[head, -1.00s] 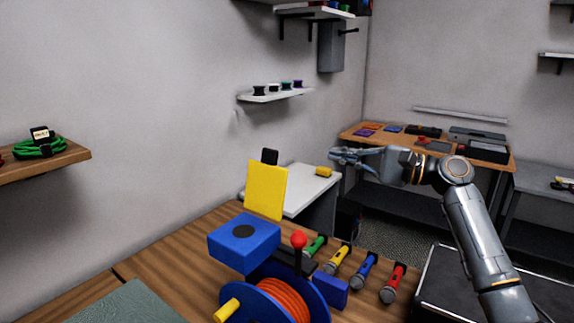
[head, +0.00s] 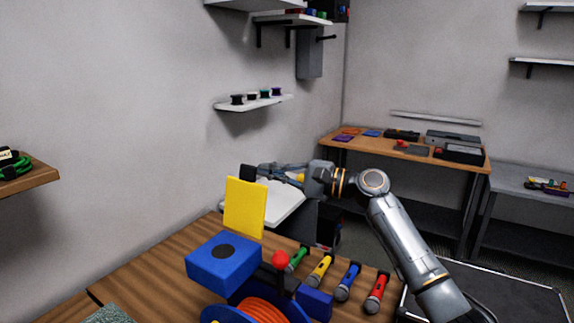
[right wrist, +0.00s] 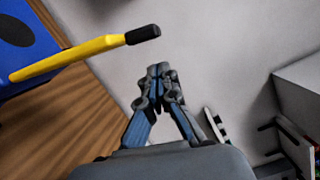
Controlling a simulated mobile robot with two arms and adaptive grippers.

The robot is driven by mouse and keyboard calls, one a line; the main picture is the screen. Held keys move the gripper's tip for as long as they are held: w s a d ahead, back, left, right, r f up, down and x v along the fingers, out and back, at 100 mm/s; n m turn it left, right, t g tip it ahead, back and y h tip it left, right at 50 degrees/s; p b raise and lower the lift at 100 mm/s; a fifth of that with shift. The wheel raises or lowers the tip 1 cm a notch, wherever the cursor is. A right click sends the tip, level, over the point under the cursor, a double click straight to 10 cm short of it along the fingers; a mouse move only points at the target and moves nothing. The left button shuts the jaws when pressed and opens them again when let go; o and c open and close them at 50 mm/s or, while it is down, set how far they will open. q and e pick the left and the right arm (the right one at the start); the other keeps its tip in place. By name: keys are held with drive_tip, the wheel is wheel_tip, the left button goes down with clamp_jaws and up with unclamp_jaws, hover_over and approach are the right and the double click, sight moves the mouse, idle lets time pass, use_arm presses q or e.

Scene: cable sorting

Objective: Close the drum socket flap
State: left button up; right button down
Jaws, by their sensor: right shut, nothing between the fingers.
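The drum socket flap (head: 245,207) is a yellow plate with a black tab on top, and it stands raised above the blue socket box (head: 205,264) with its dark round socket. In the right wrist view the flap (right wrist: 70,58) shows nearly edge-on, its black tip near the fingers. The cable drum (head: 262,310), with orange cable, is partly cut off below. My right gripper (head: 260,170) is shut and empty, at the height of the tab and seemingly behind it. In the right wrist view its fingertips (right wrist: 158,76) look apart from the flap. My left gripper is not in view.
A red-knobbed lever (head: 280,260) rises beside the box. Several coloured microphones, including a red one (head: 376,292), lie right of the drum on the wooden table (head: 140,272). A small shelf with spools (head: 252,103) hangs on the wall above.

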drive_tip(key=shift+s+a+r+p, duration=0.2)
drive_tip(key=shift+s+a, duration=0.1)
drive_tip(key=shift+s, duration=0.2)
drive_tip(key=shift+s+a+r+p, duration=0.1)
drive_tip(key=shift+s+a+p, duration=0.15)
drive_tip(key=shift+s, duration=0.2)
drive_tip(key=shift+s+r, duration=0.1)
